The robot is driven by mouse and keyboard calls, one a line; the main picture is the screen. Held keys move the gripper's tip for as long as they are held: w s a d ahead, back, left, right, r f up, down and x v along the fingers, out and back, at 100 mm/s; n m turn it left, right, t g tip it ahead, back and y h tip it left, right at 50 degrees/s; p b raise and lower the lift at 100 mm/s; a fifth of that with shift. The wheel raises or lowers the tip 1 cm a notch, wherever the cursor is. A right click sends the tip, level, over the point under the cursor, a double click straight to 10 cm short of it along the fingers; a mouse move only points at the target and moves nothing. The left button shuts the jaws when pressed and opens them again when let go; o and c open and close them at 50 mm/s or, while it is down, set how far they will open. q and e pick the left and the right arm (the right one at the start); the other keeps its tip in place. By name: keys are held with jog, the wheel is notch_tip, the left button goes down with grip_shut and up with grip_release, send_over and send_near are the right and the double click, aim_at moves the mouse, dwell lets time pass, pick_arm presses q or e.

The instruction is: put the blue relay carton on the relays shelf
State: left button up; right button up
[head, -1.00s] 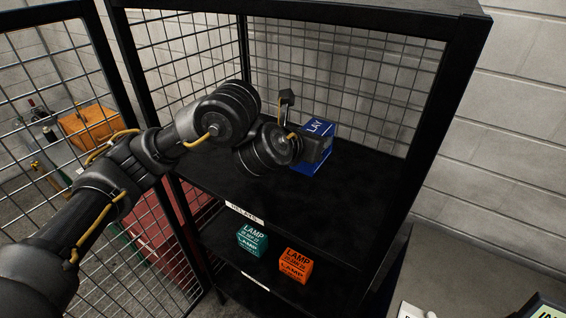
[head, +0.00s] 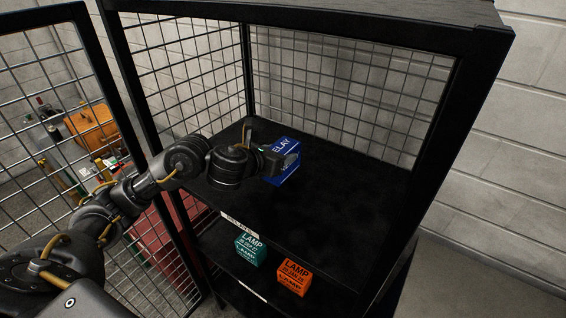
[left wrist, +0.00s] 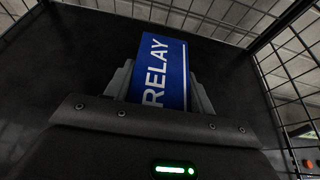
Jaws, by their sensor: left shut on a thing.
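The blue relay carton (head: 283,173) is over the black top shelf (head: 335,215), whose front label (head: 239,220) appears to read RELAYS. My left gripper (head: 275,158) is shut on the carton. In the left wrist view the blue carton (left wrist: 160,75), lettered RELAY, sits between the two fingers of the left gripper (left wrist: 160,90). The carton is low and close to the shelf surface; I cannot tell whether its underside touches. My right gripper is not in view.
A teal lamp carton (head: 250,249) and an orange lamp carton (head: 293,277) stand on the lower shelf. Wire mesh (head: 350,85) closes the back of the rack, and a mesh door (head: 50,110) stands at left. The top shelf is clear right of the carton.

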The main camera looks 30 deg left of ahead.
pick_arm(q)
jog(key=shift+a+f, duration=0.15)
jog(key=shift+f, duration=0.1)
notch_tip(320, 180, down, 3)
jog(key=shift+r, duration=0.2)
jog(key=shift+a+f, duration=0.2)
jog(key=shift+f, duration=0.1)
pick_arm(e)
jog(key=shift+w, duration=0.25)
pick_arm(q)
jog(key=shift+d, duration=0.1)
jog(key=shift+f, duration=0.15)
jog(key=o, duration=1.2)
jog(key=shift+c, duration=0.2)
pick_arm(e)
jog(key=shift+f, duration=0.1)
